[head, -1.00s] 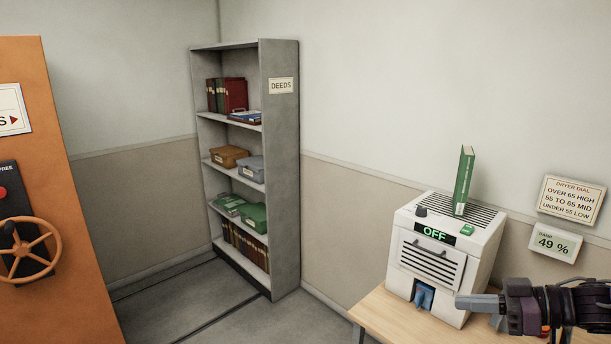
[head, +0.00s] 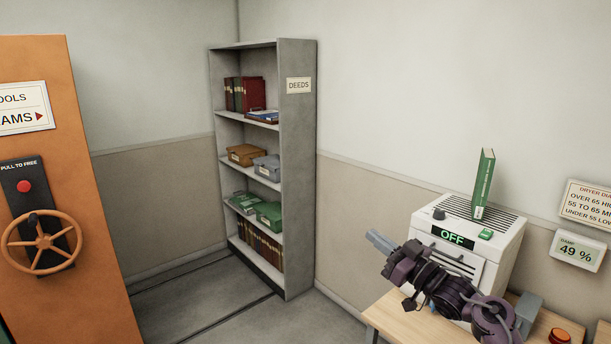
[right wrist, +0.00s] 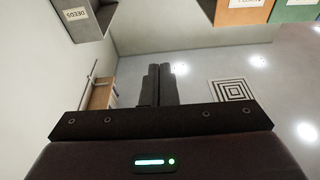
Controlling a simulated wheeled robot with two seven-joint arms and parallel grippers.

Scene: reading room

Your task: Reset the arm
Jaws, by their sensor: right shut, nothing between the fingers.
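My right gripper (head: 378,241) is in the lower right of the head view, raised in front of the white dryer and above the wooden table. Its fingers point up and to the left. In the right wrist view its two dark fingers (right wrist: 158,85) lie together, shut with nothing between them. The arm hides the lower front of the dryer (head: 511,243). The dryer's display reads OFF. A green book (head: 484,185) stands upright on its slatted top. My left gripper is not in view.
A grey DEEDS shelf (head: 297,190) with books and boxes stands in the corner. An orange cabinet (head: 95,200) with a handwheel (head: 40,243) is at the left. The wooden table (head: 391,318) bears a red-orange button (head: 559,337). A damp display (head: 577,251) reads 49 %. Floor between cabinet and shelf is clear.

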